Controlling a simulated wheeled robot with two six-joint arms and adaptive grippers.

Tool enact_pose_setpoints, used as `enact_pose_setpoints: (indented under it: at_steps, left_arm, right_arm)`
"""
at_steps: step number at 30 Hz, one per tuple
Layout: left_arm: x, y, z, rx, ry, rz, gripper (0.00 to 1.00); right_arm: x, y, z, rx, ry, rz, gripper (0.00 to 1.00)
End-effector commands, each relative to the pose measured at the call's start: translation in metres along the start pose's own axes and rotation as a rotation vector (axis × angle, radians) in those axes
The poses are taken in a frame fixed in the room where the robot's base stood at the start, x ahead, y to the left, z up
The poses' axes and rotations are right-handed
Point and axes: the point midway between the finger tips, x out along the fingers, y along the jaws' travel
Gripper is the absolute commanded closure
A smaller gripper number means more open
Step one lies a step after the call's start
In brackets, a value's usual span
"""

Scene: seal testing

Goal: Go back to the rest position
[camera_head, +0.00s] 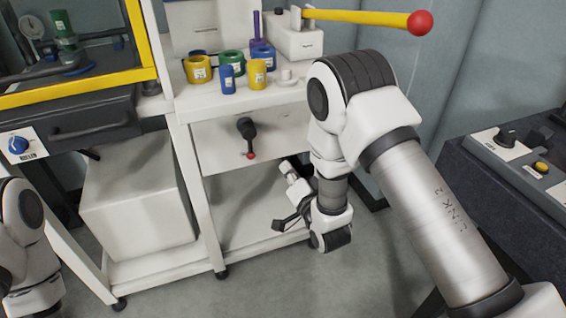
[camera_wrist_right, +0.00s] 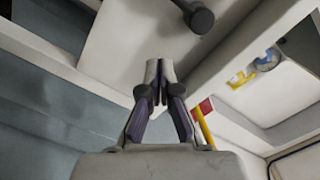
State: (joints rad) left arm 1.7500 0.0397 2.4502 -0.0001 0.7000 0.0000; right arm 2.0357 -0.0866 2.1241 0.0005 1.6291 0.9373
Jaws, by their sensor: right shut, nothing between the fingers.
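My right arm reaches in from the right in the head view and bends down in front of the white cart. My right gripper (camera_head: 284,224) is beside the cart's lower shelf, small and partly hidden by my own wrist. In the right wrist view the right gripper (camera_wrist_right: 159,68) has its two dark fingers together, with nothing between them. Part of my left arm shows at the left edge of the head view, but its gripper is out of the frame.
The white cart (camera_head: 205,232) carries yellow (camera_head: 197,72), green and blue rings. A black handle with a red tip (camera_head: 247,135) juts from its front. A yellow lever with a red ball (camera_head: 420,22) is above. A dark control bench (camera_head: 490,190) stands right. Grey floor is clear in front.

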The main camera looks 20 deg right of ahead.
Motion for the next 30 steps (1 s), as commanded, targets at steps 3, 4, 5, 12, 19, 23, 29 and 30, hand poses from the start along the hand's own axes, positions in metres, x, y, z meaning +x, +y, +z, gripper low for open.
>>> enact_pose_setpoints:
  at_steps: [3,4,5,12,19,23,29,30]
  left_arm:
    - [0.000,0.000,0.000,0.000,0.000,0.000,0.60]
    - [0.000,0.000,0.000,0.000,0.000,0.000,0.60]
    - [0.000,0.000,0.000,0.000,0.000,0.000,0.60]
    - [0.000,0.000,0.000,0.000,0.000,0.000,0.60]
    - [0.000,0.000,0.000,0.000,0.000,0.000,0.60]
    - [0.000,0.000,0.000,0.000,0.000,0.000,0.60]
    - [0.000,0.000,0.000,0.000,0.000,0.000,0.60]
    - [0.000,0.000,0.000,0.000,0.000,0.000,0.60]
  right_arm:
    - [0.000,0.000,0.000,0.000,0.000,-0.001,1.00]
    - [0.000,0.000,0.000,0.000,0.000,-0.001,1.00]
    - [0.000,0.000,0.000,0.000,0.000,-0.001,1.00]
    - [0.000,0.001,0.001,0.000,-0.002,0.002,1.00]
    - [-0.048,0.082,0.044,0.022,-0.108,0.205,1.00]
    - [-0.122,0.154,0.089,-0.086,-0.339,0.486,1.00]
    - [-0.240,0.207,0.133,-0.302,-0.764,0.756,1.00]
    - [-0.262,0.211,0.138,-0.342,-0.852,0.785,1.00]
